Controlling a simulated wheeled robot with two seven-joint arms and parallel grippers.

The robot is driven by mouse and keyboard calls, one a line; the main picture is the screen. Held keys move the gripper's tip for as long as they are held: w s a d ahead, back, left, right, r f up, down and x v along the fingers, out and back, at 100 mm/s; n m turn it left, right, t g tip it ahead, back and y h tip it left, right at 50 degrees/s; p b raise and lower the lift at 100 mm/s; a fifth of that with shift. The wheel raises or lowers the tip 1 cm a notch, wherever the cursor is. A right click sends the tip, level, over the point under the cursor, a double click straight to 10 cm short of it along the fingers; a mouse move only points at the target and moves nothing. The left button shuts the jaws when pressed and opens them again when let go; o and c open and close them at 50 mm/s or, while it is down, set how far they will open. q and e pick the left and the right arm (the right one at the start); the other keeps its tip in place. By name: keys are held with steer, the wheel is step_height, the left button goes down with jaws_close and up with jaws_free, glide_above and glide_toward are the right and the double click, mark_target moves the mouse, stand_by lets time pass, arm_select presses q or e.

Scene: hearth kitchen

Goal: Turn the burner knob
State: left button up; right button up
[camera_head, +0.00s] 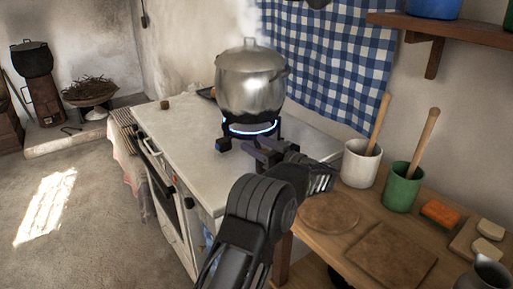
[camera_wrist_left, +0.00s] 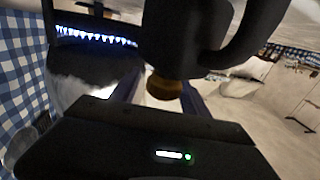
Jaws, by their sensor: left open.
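A steel pot (camera_head: 251,84) with a lid stands on the lit burner (camera_head: 252,128), whose blue flame also shows in the left wrist view (camera_wrist_left: 95,38). Steam rises from the pot. A small dark knob (camera_head: 188,202) seems to sit on the stove's front panel, too small to make out clearly. My left gripper (camera_head: 262,152) is open beside the burner, low over the stove top. In the left wrist view a small brown round piece (camera_wrist_left: 163,88) shows between its fingers, apparently not gripped; I cannot tell whether it is a knob. My right gripper is not in view.
A wooden counter at right holds a white crock (camera_head: 359,165), a green crock (camera_head: 401,188) and round and square boards (camera_head: 329,212). Open floor lies left.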

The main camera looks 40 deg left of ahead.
arm_select(q)
step_height(320, 180, up, 9)
stand_by(0.3)
steer(key=shift+s, duration=0.1)
stand_by(0.4)
